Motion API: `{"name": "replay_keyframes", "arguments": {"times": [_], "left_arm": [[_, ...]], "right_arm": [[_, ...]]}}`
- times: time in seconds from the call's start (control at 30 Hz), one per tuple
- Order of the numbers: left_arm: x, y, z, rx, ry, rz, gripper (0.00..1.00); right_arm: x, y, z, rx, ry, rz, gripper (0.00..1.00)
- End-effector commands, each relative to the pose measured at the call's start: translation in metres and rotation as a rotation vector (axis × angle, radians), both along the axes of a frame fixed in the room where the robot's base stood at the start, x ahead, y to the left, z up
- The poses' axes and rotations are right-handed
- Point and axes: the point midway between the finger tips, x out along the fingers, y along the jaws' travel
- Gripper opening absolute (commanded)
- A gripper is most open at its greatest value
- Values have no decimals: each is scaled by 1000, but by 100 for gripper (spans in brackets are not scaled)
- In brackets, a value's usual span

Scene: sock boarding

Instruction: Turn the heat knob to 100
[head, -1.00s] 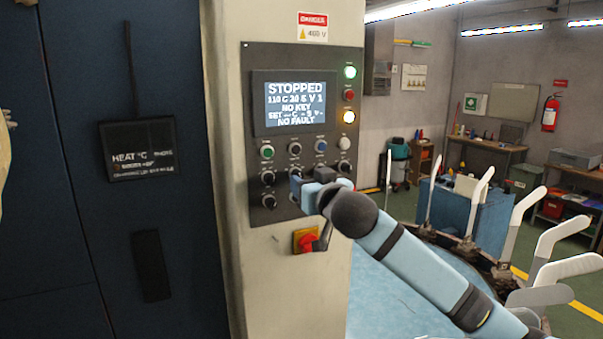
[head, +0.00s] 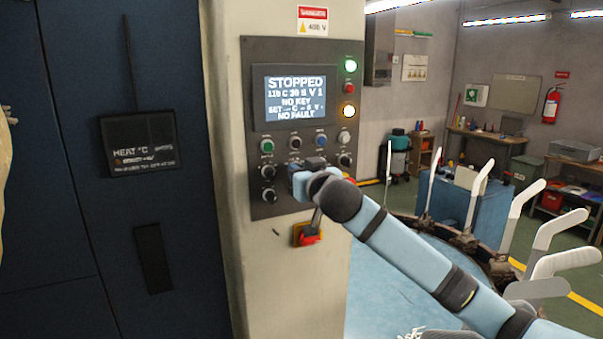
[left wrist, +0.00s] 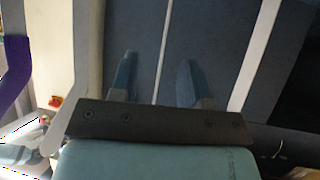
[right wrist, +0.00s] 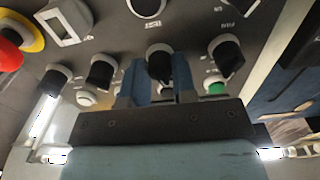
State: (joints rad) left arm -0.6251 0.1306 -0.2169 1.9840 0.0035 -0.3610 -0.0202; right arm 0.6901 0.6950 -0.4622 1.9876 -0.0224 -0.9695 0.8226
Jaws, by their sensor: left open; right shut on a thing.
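The control panel (head: 252,135) is on the pale column, with a lit screen (head: 295,99) reading STOPPED and what looks like 110 C. My right gripper (head: 296,178) is at the panel's lower knob rows and hides part of them. In the right wrist view its fingers are shut on a black knob (right wrist: 160,62), with other black knobs (right wrist: 105,70) (right wrist: 225,50) on either side. The knob labels are too small to read, so I cannot tell its setting. My left gripper (left wrist: 157,82) is open and empty, facing dark blue panels in the left wrist view.
A red and yellow switch (head: 308,235) is below the panel, close under my right gripper. White sock-shaped boards (head: 525,212) stand at the right, near my right arm.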

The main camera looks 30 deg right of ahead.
Motion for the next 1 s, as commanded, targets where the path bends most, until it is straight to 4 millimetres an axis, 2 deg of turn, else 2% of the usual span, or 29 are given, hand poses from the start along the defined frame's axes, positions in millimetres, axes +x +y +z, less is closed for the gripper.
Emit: {"name": "replay_keyframes", "arguments": {"times": [0.27,0.7,1.0], "left_arm": [[2,0,7,0,-4,0,43],[2,3,28,3,-7,8,43],[-3,1,23,-18,18,35,43]], "right_arm": [[0,0,1,-78,5,0,2],[0,-1,2,-411,25,0,2],[0,-1,0,-606,36,0,2]]}}
